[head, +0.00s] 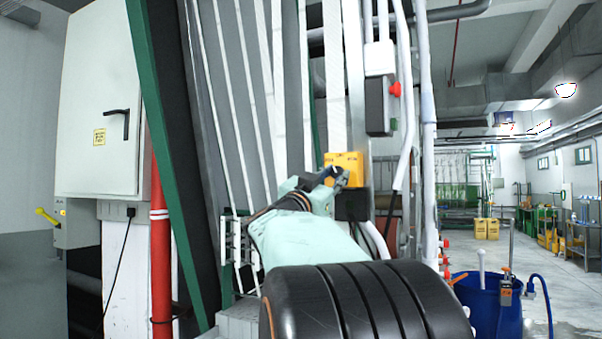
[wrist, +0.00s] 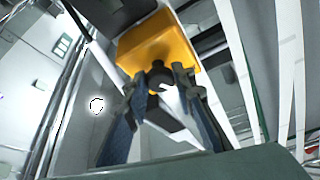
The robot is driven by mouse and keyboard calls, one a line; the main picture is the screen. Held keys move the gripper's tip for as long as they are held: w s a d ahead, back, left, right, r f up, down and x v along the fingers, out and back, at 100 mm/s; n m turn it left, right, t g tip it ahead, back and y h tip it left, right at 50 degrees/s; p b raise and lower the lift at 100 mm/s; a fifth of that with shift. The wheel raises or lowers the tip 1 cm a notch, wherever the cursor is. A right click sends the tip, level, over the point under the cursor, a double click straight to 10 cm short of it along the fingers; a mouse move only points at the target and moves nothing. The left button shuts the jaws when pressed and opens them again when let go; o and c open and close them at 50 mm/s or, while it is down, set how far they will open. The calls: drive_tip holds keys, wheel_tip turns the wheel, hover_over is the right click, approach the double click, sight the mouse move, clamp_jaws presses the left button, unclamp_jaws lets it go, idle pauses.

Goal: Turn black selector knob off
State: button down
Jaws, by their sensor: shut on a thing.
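A yellow control box (wrist: 160,42) fills the upper middle of the wrist view. It also shows near the centre of the head view (head: 346,162), fixed to an upright of the machine. The black selector knob (wrist: 157,73) sticks out of the box's face. My gripper (wrist: 161,80) has its two fingers on either side of the knob, shut on it. In the head view my gripper (head: 335,177) meets the box face, and the fingers and arm hide most of the knob there. The knob's exact angle cannot be read.
A dark switch box (head: 378,105) with a red button (head: 395,89) hangs above the yellow box. White pipes run close on the right. A grey cabinet (head: 100,100) stands left. A blue barrel (head: 490,300) stands at lower right, with open floor beyond.

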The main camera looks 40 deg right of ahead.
drive_tip(key=m+g+p, duration=0.1)
drive_tip(key=m, duration=0.2)
drive_tip(key=m+g+p, duration=0.1)
drive_tip(key=m+g, duration=0.1)
drive_tip(key=m, duration=0.1)
drive_tip(key=shift+w+a+r+m, duration=0.1)
drive_tip(key=shift+w+m, duration=0.05)
drive_tip(key=shift+m, duration=0.25)
drive_tip(key=shift+g, duration=0.3)
drive_tip(key=c, duration=1.6)
unclamp_jaws()
drive_tip(key=v, duration=1.2)
